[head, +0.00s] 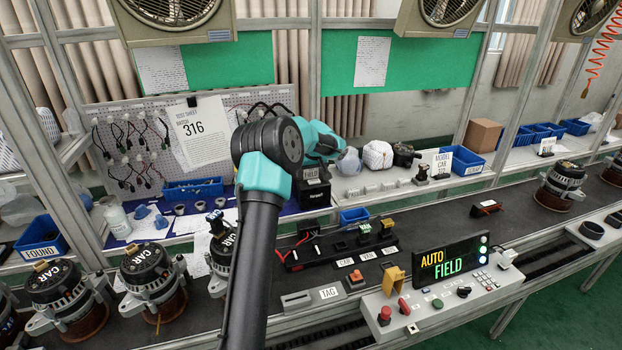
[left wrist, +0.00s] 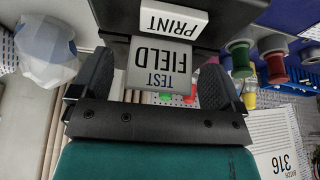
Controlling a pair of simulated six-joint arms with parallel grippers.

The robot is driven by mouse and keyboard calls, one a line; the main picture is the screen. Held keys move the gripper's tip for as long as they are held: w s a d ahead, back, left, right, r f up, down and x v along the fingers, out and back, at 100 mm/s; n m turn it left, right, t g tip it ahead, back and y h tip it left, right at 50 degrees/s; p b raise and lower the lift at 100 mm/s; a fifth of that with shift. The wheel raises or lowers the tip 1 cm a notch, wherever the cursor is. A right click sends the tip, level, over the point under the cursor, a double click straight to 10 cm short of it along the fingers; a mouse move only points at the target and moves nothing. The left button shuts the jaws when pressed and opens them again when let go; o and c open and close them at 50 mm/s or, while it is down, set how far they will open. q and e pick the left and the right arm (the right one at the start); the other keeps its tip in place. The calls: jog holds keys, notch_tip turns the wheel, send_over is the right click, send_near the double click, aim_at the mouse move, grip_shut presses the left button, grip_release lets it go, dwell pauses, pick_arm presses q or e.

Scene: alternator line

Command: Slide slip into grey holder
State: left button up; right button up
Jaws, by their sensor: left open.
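The slip (left wrist: 158,68), a pale card marked TEST FIELD, sticks out of the black printer (left wrist: 245,12) below its PRINT label in the left wrist view. In the head view the slip (head: 310,173) shows at the front of the dark printer (head: 314,194). My left gripper (left wrist: 152,78) is open, with one finger on each side of the slip; no grip on it shows. The grey holder (head: 297,300), with a dark slot and a TAG label, lies on the bench's front edge. My right gripper is not in view.
A control panel (head: 440,300) reading AUTO FIELD stands right of the holder. Alternators marked CAR (head: 150,275) line the left of the dark conveyor. A black fixture (head: 335,250) with CAR and VAN labels lies behind the holder. A blue bin (head: 354,216) is beside the printer.

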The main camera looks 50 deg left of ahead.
pick_arm(q)
jog(key=shift+c, duration=0.2)
dwell(0.3)
jog(key=c, duration=0.9)
jog(key=shift+r, duration=0.1)
jog(key=shift+c, duration=0.2)
notch_tip(320, 180, up, 10)
jog(key=shift+f, duration=0.15)
